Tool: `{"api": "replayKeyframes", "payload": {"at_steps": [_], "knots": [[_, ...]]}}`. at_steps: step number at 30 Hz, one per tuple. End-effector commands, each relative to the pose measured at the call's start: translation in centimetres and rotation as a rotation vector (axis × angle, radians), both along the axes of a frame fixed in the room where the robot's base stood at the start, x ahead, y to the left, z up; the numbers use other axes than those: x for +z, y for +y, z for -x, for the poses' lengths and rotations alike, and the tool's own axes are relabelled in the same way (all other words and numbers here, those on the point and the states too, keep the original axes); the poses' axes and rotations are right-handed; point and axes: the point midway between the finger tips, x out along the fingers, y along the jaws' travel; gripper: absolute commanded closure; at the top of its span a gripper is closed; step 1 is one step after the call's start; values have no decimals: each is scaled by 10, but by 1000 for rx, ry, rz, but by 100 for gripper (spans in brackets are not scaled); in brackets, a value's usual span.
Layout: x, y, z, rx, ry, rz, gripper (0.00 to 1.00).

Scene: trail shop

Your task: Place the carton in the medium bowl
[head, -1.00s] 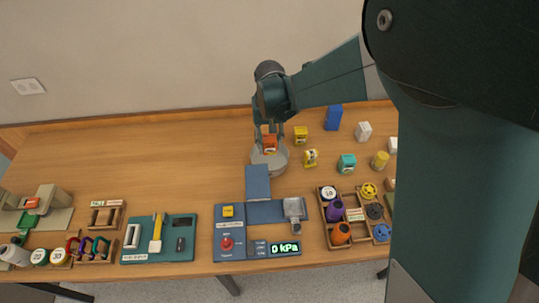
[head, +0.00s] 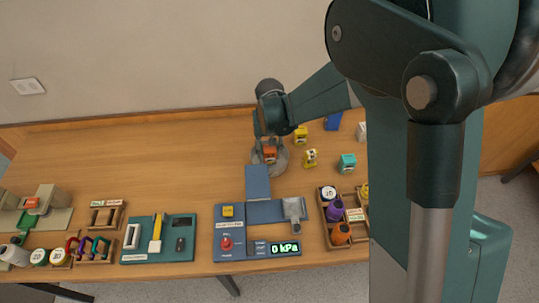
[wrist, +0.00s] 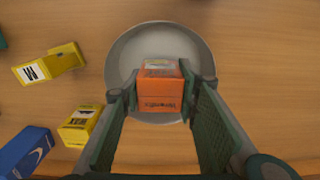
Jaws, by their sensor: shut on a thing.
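My gripper (wrist: 159,82) is shut on an orange carton (wrist: 160,98), with one finger on each side of it. In the wrist view the carton covers the near middle of a round grey bowl (wrist: 122,52). In the head view my gripper (head: 265,138) points down at the bowl (head: 283,163), and the orange carton (head: 269,155) shows below the fingers, within the bowl's outline. I cannot tell whether the carton touches the bowl's floor. The fingers and the carton hide part of the bowl.
A blue-grey panel (head: 258,182) lies just in front. The table's left middle (head: 170,160) is clear.

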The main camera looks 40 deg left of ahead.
Motion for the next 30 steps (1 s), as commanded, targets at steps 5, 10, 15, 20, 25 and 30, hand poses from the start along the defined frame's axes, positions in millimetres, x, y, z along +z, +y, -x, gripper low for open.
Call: {"api": "replayKeyframes", "payload": {"at_steps": [5,10,15,20,25,30], "knots": [[-12,0,0,0,0,0,83],[-13,0,0,0,0,0,83],[-14,0,0,0,0,0,83],[-17,0,0,0,0,0,66],[-16,0,0,0,0,0,54],[-16,0,0,0,0,0,54]]}}
